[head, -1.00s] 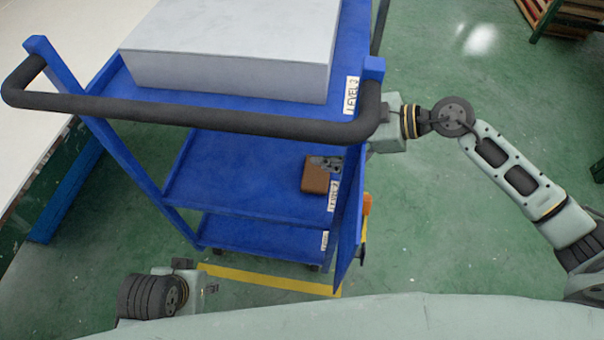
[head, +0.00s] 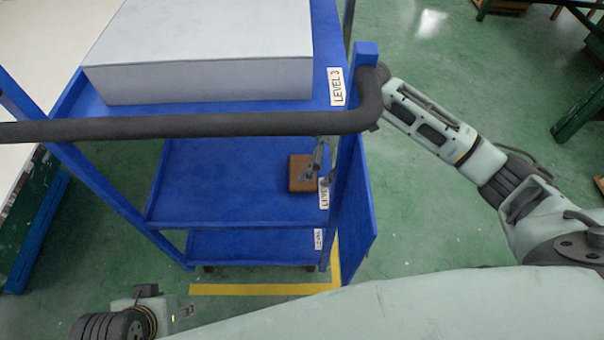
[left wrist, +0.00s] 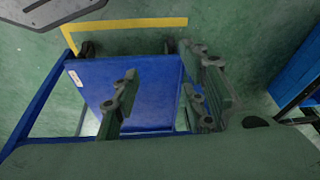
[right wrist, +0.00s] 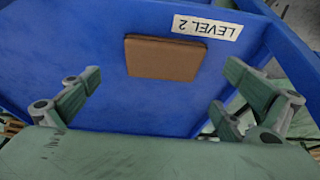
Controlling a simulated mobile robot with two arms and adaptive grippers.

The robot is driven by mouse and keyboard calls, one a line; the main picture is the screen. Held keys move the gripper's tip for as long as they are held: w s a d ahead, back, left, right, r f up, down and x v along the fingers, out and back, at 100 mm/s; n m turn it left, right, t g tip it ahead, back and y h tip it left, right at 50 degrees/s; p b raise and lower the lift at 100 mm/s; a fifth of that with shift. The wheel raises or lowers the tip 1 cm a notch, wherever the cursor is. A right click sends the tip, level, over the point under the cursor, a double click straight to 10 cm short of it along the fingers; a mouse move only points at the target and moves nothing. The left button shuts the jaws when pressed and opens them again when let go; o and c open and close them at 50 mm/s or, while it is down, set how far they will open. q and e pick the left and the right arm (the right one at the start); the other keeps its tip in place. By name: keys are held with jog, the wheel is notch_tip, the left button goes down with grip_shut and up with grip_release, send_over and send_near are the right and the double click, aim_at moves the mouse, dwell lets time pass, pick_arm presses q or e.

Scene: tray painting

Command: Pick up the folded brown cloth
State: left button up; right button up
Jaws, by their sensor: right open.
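The folded brown cloth (head: 300,176) lies flat on the blue cart's middle shelf (head: 220,185), near its right front corner. In the right wrist view the cloth (right wrist: 164,58) is a brown square beside the LEVEL 2 label. My right gripper (head: 318,158) reaches in at the shelf's right side, by the cloth. Its fingers (right wrist: 150,95) are spread and empty, with the cloth ahead between them and apart from them. My left gripper (head: 185,312) is low at the front left, away from the cloth. In the left wrist view its fingers (left wrist: 160,100) stand apart with nothing between them.
A large grey box (head: 210,80) fills most of the top shelf. The dark handle bar (head: 180,128) and blue right post (head: 348,160) stand close to my right arm. The rest of the middle shelf is bare. A white table (head: 20,180) is at the left.

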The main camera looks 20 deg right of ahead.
aim_at(302, 171)
jog(key=x, duration=0.2)
jog(key=b+x, duration=0.1)
jog(key=x, duration=0.1)
jog(key=shift+s+a, duration=0.2)
jog(key=shift+a, duration=0.05)
jog(key=shift+w+a+f+b, duration=0.1)
jog(key=shift+a+f+b, duration=0.1)
jog(key=shift+f+b, duration=0.2)
jog(key=shift+f, duration=0.15)
pick_arm(q)
jog(key=shift+w+d+f+t, duration=0.15)
jog(key=shift+w+f+t, duration=0.1)
jog(key=shift+w, duration=0.25)
jog(key=shift+w+d+f+t, duration=0.15)
jog(key=shift+w+f, duration=0.1)
jog(key=shift+w, duration=0.2)
pick_arm(e)
jog(key=c, duration=1)
jog(key=shift+r, duration=0.2)
